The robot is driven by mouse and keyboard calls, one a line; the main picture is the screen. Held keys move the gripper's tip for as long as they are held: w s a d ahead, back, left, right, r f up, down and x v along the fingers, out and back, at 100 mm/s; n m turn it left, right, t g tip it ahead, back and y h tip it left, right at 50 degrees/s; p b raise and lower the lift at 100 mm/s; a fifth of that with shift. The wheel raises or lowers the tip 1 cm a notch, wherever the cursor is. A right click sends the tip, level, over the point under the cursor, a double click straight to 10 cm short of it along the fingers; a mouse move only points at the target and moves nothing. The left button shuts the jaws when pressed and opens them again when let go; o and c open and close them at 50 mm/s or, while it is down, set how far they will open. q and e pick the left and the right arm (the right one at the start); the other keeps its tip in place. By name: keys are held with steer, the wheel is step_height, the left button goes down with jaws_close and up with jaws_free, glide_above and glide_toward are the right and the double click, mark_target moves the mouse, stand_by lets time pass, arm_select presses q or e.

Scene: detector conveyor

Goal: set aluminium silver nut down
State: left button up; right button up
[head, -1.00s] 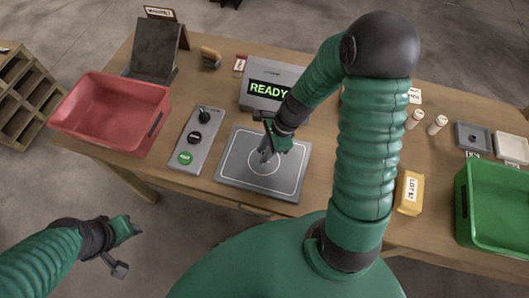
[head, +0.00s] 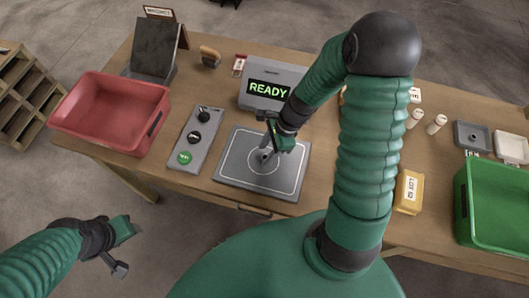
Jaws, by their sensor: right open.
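A small dark grey piece, which looks like the nut (head: 264,157), lies inside the white circle on the grey square plate (head: 236,172). It is too small to make out its shape. My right gripper (head: 268,147) is open just above and behind it, and partly covers the plate's middle. Whether a finger still touches the nut cannot be told. My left gripper (head: 128,250) is open and empty, off the table's front edge at the lower left.
A display box (head: 270,88) behind the plate reads READY. A control panel (head: 193,147) with a green button and knobs stands left of the plate. A red bin (head: 83,130) is at the left, a green bin (head: 500,225) and a yellow box (head: 409,191) at the right.

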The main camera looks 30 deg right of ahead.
steer(key=p+v, duration=0.1)
steer(key=v, duration=0.9)
steer(key=s+a+n+h, duration=0.1)
steer(key=a+n, duration=0.3)
steer(key=n, duration=0.7)
steer(key=s+a+n+t+h, duration=0.1)
steer(key=s+a+n+h, duration=0.1)
steer(key=n, duration=0.9)
steer(key=shift+a+r+h, duration=0.25)
steer(key=shift+a+h, duration=0.35)
steer(key=shift+a, duration=0.55)
steer(key=shift+a, duration=0.35)
steer(key=shift+d, duration=0.25)
steer(key=shift+a, duration=0.15)
steer(key=shift+c, duration=0.2)
